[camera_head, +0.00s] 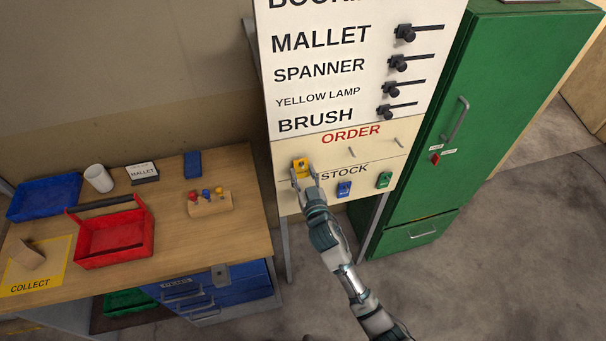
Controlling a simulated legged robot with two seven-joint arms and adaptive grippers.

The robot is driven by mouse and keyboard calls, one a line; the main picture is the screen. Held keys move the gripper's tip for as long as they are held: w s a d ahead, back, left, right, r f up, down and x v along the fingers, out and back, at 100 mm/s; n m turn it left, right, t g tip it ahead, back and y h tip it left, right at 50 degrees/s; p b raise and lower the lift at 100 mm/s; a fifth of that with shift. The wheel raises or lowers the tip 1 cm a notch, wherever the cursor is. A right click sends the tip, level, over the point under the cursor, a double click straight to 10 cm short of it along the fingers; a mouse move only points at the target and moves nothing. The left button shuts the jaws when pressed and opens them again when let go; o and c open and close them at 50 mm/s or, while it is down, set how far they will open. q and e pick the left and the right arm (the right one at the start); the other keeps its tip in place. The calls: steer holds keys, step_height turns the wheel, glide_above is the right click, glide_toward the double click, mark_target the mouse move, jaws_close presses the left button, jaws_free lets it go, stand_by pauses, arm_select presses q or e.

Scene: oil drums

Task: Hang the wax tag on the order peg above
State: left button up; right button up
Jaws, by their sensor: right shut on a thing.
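A small yellow tag (300,166) is at the left of the pale board, between the fingers of my right gripper (301,175). The gripper is shut on it; any lettering on the tag is too small to read. I cannot tell whether the tag still touches a peg. Above, under the red word ORDER, two thin pegs show bare: a middle order peg (352,152) and a right order peg (397,141). In the STOCK row, a blue tag (344,189) and a green tag (384,180) hang to the right. My left gripper is out of view.
A white board (290,85) with printed names and black clamps rises above. A green cabinet (480,110) stands close on the right. On the left, a wooden bench (165,215) holds a red tray (112,235), a blue tray (45,198), a white cup (99,178) and small blocks.

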steer(key=o, duration=1.2)
steer(key=shift+s, duration=0.1)
